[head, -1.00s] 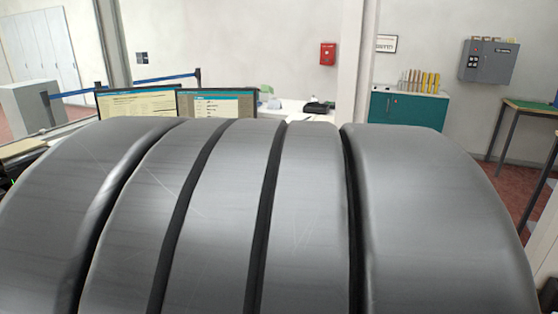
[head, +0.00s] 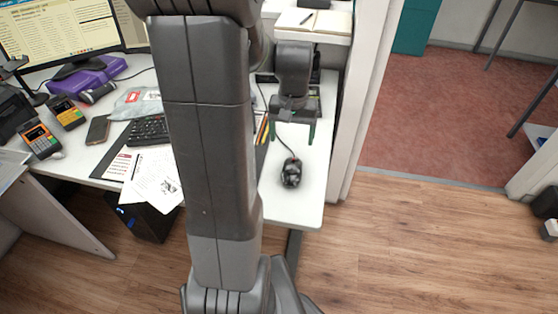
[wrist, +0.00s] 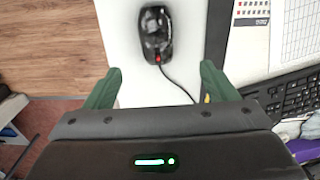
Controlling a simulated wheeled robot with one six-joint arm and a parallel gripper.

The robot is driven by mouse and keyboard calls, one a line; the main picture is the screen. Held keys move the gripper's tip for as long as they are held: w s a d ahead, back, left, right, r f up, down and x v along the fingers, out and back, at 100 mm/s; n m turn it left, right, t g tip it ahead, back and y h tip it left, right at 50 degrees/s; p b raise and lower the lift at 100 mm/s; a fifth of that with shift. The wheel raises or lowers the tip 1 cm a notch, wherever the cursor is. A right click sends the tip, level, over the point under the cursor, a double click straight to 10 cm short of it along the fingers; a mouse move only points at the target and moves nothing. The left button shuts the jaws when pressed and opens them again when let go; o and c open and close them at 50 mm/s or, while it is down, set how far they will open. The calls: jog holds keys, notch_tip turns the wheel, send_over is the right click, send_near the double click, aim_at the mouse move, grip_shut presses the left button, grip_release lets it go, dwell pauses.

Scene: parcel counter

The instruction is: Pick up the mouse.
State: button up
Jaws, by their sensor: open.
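The black mouse (head: 291,172) lies on the white desk (head: 302,205) near its front right corner, with its cable running back toward my gripper (head: 293,130). In the wrist view the mouse (wrist: 155,33) is at the top middle, with a small red light on it and its cable trailing down to the right. My gripper is open and empty, its green fingers (wrist: 160,82) spread apart. It is above the desk, behind the mouse in the head view, and is not touching it. The mouse is fully visible in the head view; its far end is near the top edge in the wrist view.
A keyboard (head: 149,130), papers (head: 155,178), a phone (head: 98,129) and card terminals (head: 40,138) are on the desk to the left. A white partition (head: 361,95) stands along the desk's right side. The desk around the mouse is clear.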

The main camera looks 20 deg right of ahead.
aim_at(292, 166)
jog(key=f, duration=0.4)
jog(key=f+b, duration=0.1)
jog(key=f, duration=0.7)
jog(key=shift+s+d+f, duration=0.25)
jog(key=shift+f, duration=0.15)
jog(key=c, duration=1.1)
jog(key=shift+o, duration=0.2)
jog(key=shift+r, duration=0.1)
notch_tip(292, 166, up, 9)
jog(key=shift+r+p, duration=0.1)
jog(key=shift+p, duration=0.6)
notch_tip(292, 166, down, 6)
jog(key=p, duration=0.3)
jog(key=shift+f+b, duration=0.85)
jog(key=shift+f, duration=0.65)
